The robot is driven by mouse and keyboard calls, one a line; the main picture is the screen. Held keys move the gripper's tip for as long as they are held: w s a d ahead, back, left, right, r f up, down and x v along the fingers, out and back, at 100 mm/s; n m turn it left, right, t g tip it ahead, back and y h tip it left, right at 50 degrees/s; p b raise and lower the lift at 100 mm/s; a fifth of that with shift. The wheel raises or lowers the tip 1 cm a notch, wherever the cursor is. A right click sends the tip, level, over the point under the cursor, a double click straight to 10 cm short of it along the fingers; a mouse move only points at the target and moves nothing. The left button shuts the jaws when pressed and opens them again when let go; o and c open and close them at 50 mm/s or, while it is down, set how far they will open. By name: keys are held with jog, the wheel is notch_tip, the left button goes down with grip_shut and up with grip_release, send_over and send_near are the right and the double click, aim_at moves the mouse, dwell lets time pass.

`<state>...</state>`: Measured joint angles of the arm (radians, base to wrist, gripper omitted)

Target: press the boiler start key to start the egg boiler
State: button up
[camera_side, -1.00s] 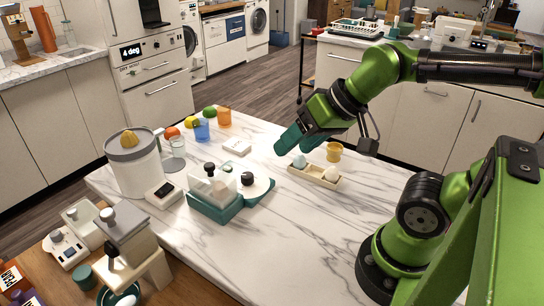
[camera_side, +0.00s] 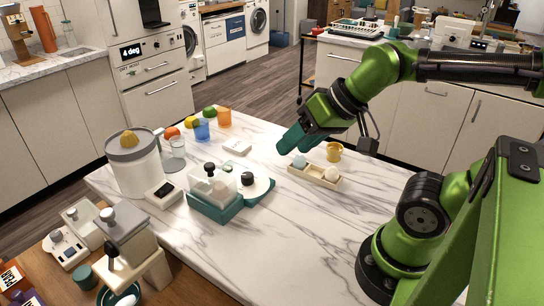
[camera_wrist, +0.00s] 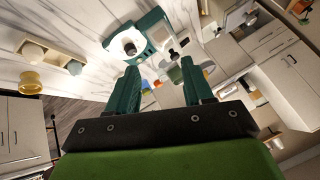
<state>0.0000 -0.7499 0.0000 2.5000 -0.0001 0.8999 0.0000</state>
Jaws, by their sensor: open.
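The egg boiler, as I take it, is the teal-based appliance (camera_side: 215,207) on the marble counter, with a clear cover and a white round plate (camera_side: 262,188) carrying a dark knob. In the wrist view its teal body (camera_wrist: 150,20) is at the top, beyond my fingers. I cannot make out which part is the start key. My gripper (camera_side: 290,143) is above the counter, to the right of and behind the boiler, apart from it. In the wrist view its teal fingers (camera_wrist: 160,88) are spread with nothing between them.
A beige tray (camera_side: 311,178) with two eggs lies below my gripper, near a yellow cup (camera_side: 334,152). A white jug-like appliance (camera_side: 133,173), a small white device with a dark display (camera_side: 163,193), and coloured cups stand left. The counter's front is clear.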

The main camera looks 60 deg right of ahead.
grip_shut()
dwell(1.4)
